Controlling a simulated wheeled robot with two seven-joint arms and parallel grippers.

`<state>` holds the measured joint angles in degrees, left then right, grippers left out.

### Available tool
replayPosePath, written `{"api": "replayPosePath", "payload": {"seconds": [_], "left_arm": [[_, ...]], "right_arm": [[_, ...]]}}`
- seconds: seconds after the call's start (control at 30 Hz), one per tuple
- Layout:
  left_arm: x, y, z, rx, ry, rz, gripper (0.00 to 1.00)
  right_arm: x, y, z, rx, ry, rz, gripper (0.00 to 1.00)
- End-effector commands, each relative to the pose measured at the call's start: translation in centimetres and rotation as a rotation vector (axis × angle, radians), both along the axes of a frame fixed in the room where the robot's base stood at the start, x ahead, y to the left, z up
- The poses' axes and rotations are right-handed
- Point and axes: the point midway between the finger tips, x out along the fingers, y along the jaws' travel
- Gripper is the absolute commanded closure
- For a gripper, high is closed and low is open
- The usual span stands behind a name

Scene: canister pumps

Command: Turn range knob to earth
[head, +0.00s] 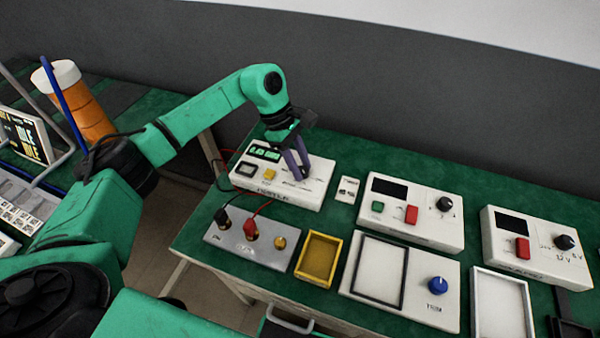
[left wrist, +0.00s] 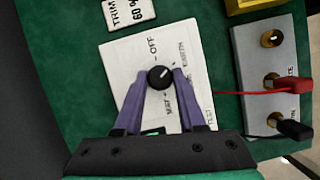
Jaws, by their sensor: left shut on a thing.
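The range knob (left wrist: 160,77) is black and round with a white pointer mark, on the white tester (head: 284,194), whose face also shows in the left wrist view (left wrist: 119,62). My left gripper (left wrist: 161,80) has its two purple fingers on either side of the knob, shut on it. In the left wrist view the pointer leans up and right, between the OFF label and a small label right of it. In the head view the fingers of my left gripper (head: 301,176) hide the knob. My right gripper is not in view.
A grey terminal box (head: 226,237) with red and black plugs and leads stands in front of the tester. A yellow tray (head: 319,259) and white instruments (head: 412,228) (head: 528,259) stand to the right. A small label card (head: 347,189) lies just right of the tester.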

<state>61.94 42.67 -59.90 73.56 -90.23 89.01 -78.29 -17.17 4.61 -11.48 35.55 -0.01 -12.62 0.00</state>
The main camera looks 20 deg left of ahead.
Motion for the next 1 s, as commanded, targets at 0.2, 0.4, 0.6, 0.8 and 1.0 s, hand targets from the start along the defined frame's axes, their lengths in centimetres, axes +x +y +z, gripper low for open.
{"api": "replayPosePath", "payload": {"seconds": [0.2,0.4,0.6,0.8,1.0], "left_arm": [[0.13,-0.07,-0.03,-0.002,-0.003,-0.069,1.0],[0.08,-0.08,0.1,-0.001,-0.002,-0.091,1.0],[0.08,-0.08,0.13,-0.001,-0.002,-0.091,1.0],[0.09,-0.06,0.12,0.0,-0.002,-0.09,0.31],[0.07,-0.05,0.07,0.0,0.0,-0.09,0.31]], "right_arm": [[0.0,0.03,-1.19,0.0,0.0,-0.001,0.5],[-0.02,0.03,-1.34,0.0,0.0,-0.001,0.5],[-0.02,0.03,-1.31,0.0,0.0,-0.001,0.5],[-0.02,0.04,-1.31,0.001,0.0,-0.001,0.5],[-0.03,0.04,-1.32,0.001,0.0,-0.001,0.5]]}}
